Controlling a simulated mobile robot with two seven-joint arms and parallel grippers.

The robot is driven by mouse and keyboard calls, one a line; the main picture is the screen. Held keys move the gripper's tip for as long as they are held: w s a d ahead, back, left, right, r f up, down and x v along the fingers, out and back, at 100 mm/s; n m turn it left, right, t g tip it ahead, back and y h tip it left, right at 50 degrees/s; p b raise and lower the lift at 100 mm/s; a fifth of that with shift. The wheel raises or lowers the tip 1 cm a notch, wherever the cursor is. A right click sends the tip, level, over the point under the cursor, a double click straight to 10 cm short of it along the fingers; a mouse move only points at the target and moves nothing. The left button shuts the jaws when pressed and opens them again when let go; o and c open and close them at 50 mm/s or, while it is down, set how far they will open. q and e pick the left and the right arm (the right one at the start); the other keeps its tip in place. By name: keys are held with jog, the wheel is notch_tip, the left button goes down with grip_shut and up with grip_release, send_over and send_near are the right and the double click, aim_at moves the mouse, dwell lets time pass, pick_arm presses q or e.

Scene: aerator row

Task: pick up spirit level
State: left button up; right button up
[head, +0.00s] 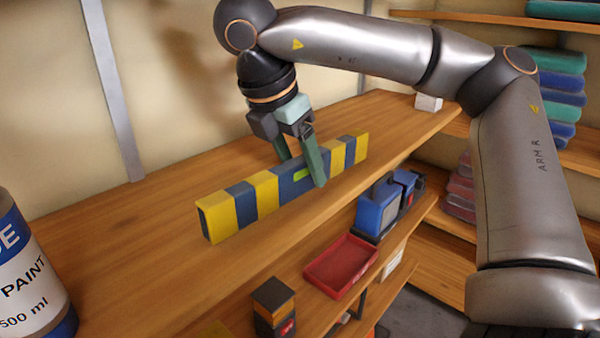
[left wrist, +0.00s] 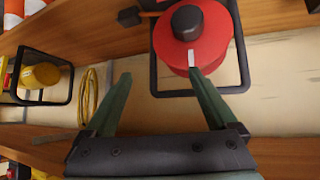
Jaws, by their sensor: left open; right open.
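The spirit level (head: 245,204) is a long bar with yellow and dark blue blocks and a small green vial. It lies along the upper wooden shelf in the head view. My right gripper (head: 302,172) is over it from above, with its fingers apart. One finger is in front of the bar near the vial, and the other goes down behind it, partly hidden. I cannot tell whether either finger touches the bar. My left gripper (left wrist: 161,75) shows only in the left wrist view, open, with nothing between its fingers.
A paint can (head: 30,270) stands at the left of the upper shelf (head: 120,225). A red tray (head: 341,265) and a blue box (head: 377,210) are on the shelf below. In the left wrist view, a red round container (left wrist: 205,45) in a dark frame is close to one left fingertip.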

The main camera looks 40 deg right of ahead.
jog(key=shift+c, duration=0.3)
grip_shut()
dwell(1.0)
